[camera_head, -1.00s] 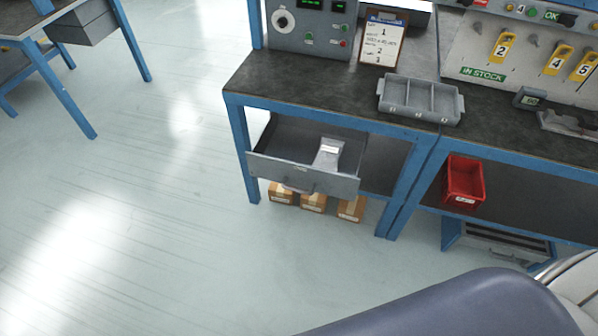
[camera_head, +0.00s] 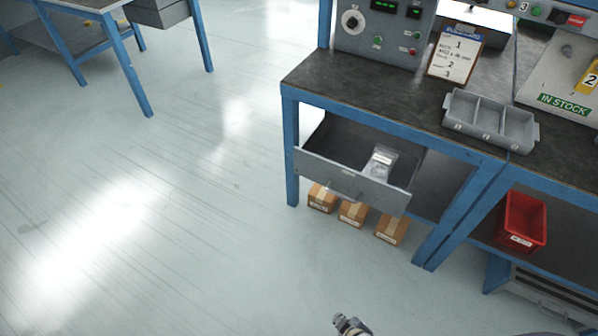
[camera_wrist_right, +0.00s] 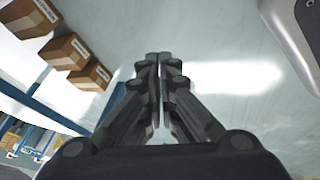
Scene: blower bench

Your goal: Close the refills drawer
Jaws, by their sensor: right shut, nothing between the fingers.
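The refills drawer (camera_head: 352,181) is a grey drawer under the left part of the bench, pulled out toward me. A clear packet with a white label (camera_head: 381,161) lies inside it at the right. Its handle (camera_head: 345,194) is on the front panel. My right gripper (camera_head: 346,322) shows at the bottom edge of the head view, over the floor, well apart from the drawer. In the right wrist view the fingers (camera_wrist_right: 159,62) are together with nothing between them. My left gripper is not in view.
Several cardboard boxes (camera_head: 352,213) sit below the drawer; they also show in the right wrist view (camera_wrist_right: 65,50). A red bin (camera_head: 521,222) stands on the lower shelf at right. A grey divided tray (camera_head: 488,118) is on the bench top. The floor before the drawer is clear.

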